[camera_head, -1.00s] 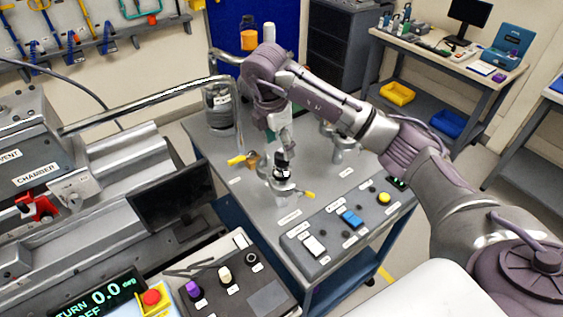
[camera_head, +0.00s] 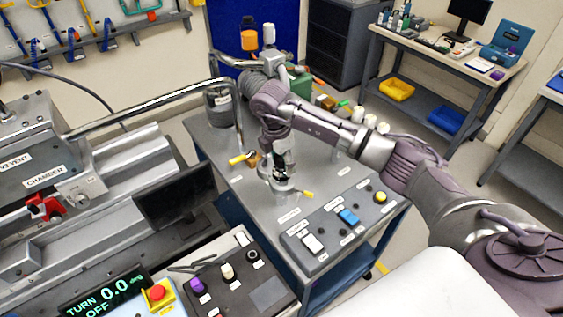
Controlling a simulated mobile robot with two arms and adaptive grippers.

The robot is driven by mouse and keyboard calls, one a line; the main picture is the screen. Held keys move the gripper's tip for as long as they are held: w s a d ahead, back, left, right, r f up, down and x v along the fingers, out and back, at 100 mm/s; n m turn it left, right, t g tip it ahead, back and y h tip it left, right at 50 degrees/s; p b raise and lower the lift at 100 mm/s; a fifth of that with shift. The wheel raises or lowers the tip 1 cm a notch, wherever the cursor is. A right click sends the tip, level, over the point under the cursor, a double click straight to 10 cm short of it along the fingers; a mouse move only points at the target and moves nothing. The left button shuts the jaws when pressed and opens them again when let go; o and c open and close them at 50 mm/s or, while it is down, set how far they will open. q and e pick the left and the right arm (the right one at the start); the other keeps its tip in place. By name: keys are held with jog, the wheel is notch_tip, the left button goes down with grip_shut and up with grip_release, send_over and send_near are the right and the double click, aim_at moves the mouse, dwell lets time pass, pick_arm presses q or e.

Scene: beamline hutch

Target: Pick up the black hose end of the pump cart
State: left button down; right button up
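The pump cart (camera_head: 222,150) has a grey top and blue legs and stands in the middle of the view. My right arm reaches over it from the right. My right gripper (camera_head: 283,174) points down, low over the middle of the cart top. A small dark piece, possibly the black hose end, shows at the fingertips above a metal fitting on the cart. The gripper covers most of it, and I cannot tell whether the fingers touch or hold it. My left gripper is not in view.
A silver pipe (camera_head: 150,108) runs from the chamber side and bends down onto the cart's left. A yellow-handled valve (camera_head: 240,158) lies left of the gripper. A button panel (camera_head: 330,232) covers the cart's front. A dark monitor (camera_head: 176,194) stands to the left.

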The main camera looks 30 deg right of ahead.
grip_shut()
jog(key=shift+r, duration=0.1)
jog(key=shift+w+r+b, duration=0.1)
jog(key=shift+r+b, duration=0.35)
notch_tip(320, 180, up, 2)
jog(key=shift+r+b, duration=0.2)
jog(key=shift+b, duration=0.6)
jog(key=s+d+r+b, duration=0.2)
jog(key=s+d+r, duration=0.4)
jog(key=s, duration=0.3)
jog(key=shift+s+d+r, duration=0.4)
jog(key=shift+r, duration=0.4)
